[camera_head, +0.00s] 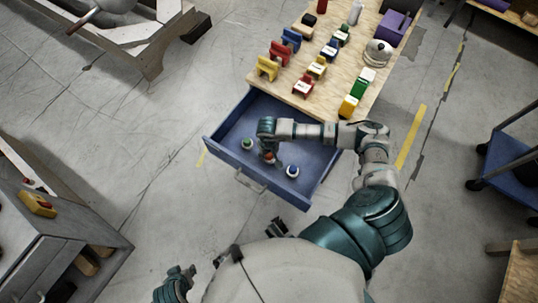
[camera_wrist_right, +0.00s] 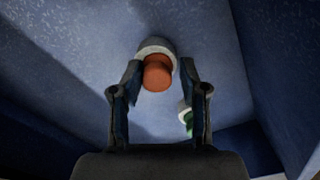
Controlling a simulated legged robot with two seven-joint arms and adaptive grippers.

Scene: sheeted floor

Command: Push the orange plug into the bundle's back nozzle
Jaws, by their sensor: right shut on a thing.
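The orange plug (camera_head: 268,157) is in the open blue drawer (camera_head: 222,128). In the right wrist view the plug (camera_wrist_right: 157,73) has a pale collar and sits between the two fingers of my right gripper (camera_wrist_right: 160,95). My right gripper (camera_head: 268,150) reaches down into the drawer and is shut on the plug. What looks like my left gripper (camera_head: 176,282) is low at the bottom left, far from the drawer; its jaws are too small to read. I cannot make out the bundle's back nozzle for sure.
A green-topped plug (camera_head: 247,143) and a blue-topped plug (camera_head: 292,171) stand in the drawer on either side. The wooden table (camera_head: 290,92) above holds several coloured blocks. A grey cabinet (camera_head: 60,245) is at lower left. The floor between cabinet and drawer is clear.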

